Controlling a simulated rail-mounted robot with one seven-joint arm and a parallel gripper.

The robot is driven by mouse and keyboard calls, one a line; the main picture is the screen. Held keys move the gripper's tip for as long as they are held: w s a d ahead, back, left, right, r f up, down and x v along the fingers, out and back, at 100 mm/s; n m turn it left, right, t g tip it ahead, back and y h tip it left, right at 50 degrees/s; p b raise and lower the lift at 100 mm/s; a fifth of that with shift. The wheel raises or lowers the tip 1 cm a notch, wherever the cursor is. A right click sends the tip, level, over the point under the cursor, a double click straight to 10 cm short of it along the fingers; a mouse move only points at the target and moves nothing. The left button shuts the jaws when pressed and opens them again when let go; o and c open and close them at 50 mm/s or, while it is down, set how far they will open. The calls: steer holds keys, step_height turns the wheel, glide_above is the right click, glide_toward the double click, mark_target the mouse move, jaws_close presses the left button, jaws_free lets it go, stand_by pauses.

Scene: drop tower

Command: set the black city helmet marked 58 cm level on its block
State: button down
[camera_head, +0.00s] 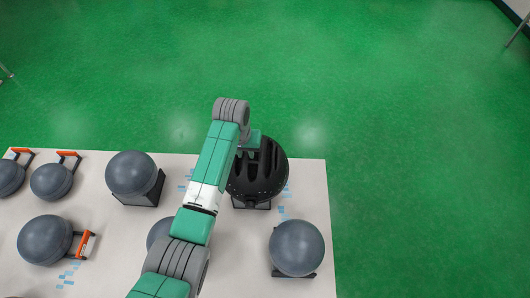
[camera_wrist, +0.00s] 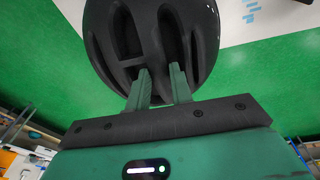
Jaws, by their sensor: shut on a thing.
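The black vented helmet (camera_head: 268,178) is near the back right of the white table; it also fills the upper wrist view (camera_wrist: 200,20). My gripper (camera_wrist: 160,85) is shut on the helmet, its two green fingers at the vent openings around a rib. In the head view my gripper (camera_head: 250,141) is at the helmet's far upper edge, partly hidden by my arm. A black base (camera_head: 250,205) shows just below the helmet; any rounded block above it is hidden. I cannot tell whether the helmet rests on it or sits level. No size mark is readable.
Several grey rounded blocks stand on the table (camera_head: 310,190): one at front right (camera_head: 297,247), one at back left (camera_head: 131,174), one partly behind my arm (camera_head: 160,232). Orange-ended stands (camera_head: 85,243) are at the left. Green floor lies beyond the table's edges.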

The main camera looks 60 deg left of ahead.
steer(key=shift+s+a+f, duration=0.4)
steer(key=shift+s+a, duration=0.15)
steer(key=shift+s, duration=0.05)
steer(key=shift+f, duration=0.1)
step_height(320, 180, down, 5)
steer(key=b, duration=0.5)
steer(key=shift+r+p, duration=0.2)
steer(key=shift+p, duration=0.1)
steer(key=shift+f, duration=0.1)
